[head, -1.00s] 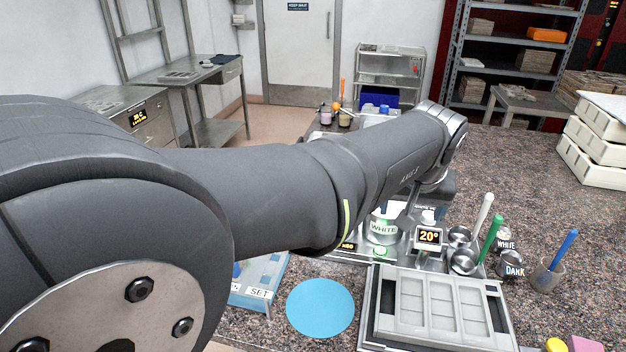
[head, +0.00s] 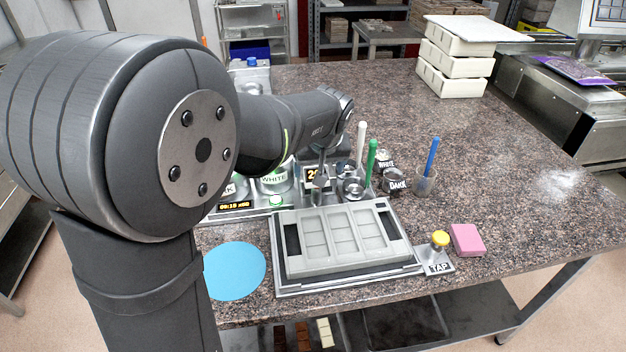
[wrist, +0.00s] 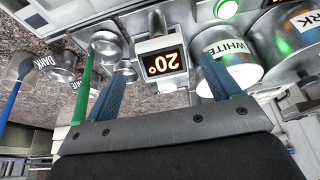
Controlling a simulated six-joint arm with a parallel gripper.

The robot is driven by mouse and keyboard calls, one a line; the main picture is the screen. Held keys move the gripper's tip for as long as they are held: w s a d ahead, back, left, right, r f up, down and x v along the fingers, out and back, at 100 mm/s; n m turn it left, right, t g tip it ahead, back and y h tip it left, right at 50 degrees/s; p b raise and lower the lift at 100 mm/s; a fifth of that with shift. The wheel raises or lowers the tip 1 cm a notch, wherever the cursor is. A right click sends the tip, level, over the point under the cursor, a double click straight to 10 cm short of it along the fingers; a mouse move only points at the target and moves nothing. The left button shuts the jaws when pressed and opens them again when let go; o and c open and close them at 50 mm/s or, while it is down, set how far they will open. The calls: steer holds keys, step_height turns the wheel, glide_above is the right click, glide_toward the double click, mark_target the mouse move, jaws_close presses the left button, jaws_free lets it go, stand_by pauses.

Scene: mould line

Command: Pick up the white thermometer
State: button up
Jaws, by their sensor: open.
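The white thermometer (wrist: 165,43) is a pale casing with an amber display reading 20°, upside down in the wrist view. In the head view its display (head: 311,174) is partly covered by my gripper (head: 320,180). In the wrist view my gripper (wrist: 163,66) is open and empty. Its two dark blue fingers are wide apart, with the display seen between and beyond their tips. I cannot tell the exact gap from the fingers to the thermometer.
A green-handled tool (head: 371,162) and a white-handled tool (head: 361,142) stand close on the right. A WHITE pot (head: 275,182) is on the left. A grey mould (head: 342,235) lies in front. The counter (head: 480,160) is clear further right.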

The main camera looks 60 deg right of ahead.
steer(key=x, duration=0.5)
steer(key=shift+w+f, duration=0.15)
steer(key=shift+f, duration=0.15)
steer(key=c, duration=1.1)
